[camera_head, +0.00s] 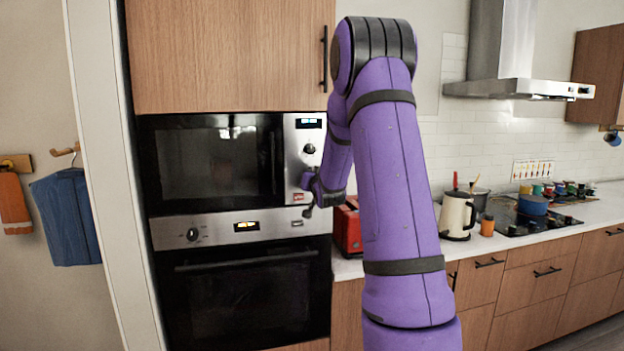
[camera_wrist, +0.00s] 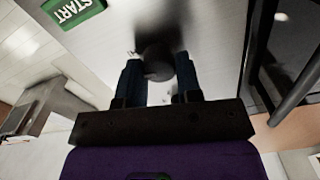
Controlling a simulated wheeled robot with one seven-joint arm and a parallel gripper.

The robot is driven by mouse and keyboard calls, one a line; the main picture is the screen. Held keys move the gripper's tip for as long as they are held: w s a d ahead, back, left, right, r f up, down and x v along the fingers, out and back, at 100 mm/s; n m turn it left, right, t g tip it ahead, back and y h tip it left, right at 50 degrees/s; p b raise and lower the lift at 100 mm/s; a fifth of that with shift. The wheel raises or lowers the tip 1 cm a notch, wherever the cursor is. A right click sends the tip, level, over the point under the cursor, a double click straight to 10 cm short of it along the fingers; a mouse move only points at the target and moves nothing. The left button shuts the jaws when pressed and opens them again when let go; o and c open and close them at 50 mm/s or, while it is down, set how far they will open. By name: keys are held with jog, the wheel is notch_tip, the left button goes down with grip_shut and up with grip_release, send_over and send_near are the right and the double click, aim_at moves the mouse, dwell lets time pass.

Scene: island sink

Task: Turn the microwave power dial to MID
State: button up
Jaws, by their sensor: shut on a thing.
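The black microwave (camera_head: 208,160) is built in above the oven, with a silver control panel (camera_head: 304,133) on its right. A round dark dial (camera_wrist: 155,58) on the panel sits between my gripper's fingers in the wrist view. My gripper (camera_wrist: 158,72) is shut on this dial, one dark blue finger on each side. In the head view my gripper (camera_head: 309,188) is at the panel's lower part and hides the held dial. Another dark dial (camera_head: 309,148) shows above it, free. I cannot read any MID mark or the dial's pointer.
A green START label (camera_wrist: 74,10) is near the dial in the wrist view. The microwave door handle (camera_head: 274,162) stands left of the panel. The oven (camera_head: 250,300) is below. A red toaster (camera_head: 347,228) stands on the counter close right of my gripper.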

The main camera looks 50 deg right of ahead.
jog(key=shift+a+n, duration=0.1)
jog(key=shift+n, duration=3.8)
jog(key=shift+f+n, duration=0.1)
jog(key=shift+n, duration=0.2)
jog(key=o, duration=0.9)
jog(key=shift+o, duration=0.2)
jog(key=v, duration=1)
jog(key=shift+s+a, duration=0.25)
jog(key=shift+s, duration=0.05)
